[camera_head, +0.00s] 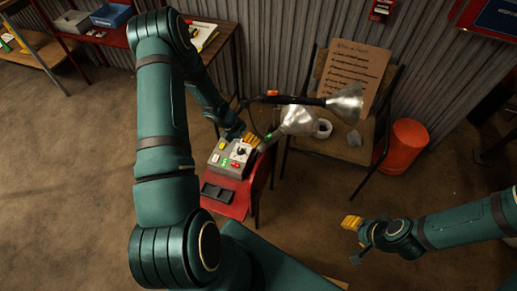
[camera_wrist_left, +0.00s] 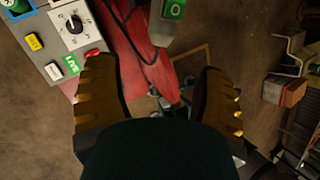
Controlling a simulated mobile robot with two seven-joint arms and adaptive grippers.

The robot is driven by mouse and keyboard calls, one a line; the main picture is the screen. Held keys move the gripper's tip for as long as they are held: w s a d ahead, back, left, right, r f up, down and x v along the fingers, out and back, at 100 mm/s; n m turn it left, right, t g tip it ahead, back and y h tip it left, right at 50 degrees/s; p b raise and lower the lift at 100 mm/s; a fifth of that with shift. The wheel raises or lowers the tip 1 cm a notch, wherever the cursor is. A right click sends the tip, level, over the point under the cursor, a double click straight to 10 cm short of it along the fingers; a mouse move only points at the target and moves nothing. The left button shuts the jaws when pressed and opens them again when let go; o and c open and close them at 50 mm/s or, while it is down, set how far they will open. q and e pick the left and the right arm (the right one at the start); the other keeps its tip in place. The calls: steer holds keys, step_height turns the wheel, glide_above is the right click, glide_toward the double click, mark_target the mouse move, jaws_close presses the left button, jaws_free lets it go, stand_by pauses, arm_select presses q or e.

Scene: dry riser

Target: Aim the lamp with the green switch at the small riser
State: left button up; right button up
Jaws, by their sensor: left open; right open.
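In the left wrist view the green switch (camera_wrist_left: 173,9), marked O, is at the top centre, beyond the two yellow fingers of my left gripper (camera_wrist_left: 160,85). That gripper is open, with nothing between its fingers. A second lamp with a silver head (camera_head: 346,103) is above it. My right gripper (camera_head: 352,222) is open and empty over the floor. I cannot make out the small riser.
A grey control box (camera_head: 230,156) with a dial sits on a red seat (camera_head: 233,196), beside a black tray (camera_head: 217,193). A red bucket (camera_head: 404,146) stands right.

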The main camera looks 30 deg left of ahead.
mark_target(259, 148)
arm_select(q)
steer(key=b+x, duration=0.1)
steer(key=x, duration=0.7)
steer(key=shift+d+f, duration=0.2)
steer(key=shift+f, duration=0.15)
steer(key=shift+o, duration=0.2)
jaws_close()
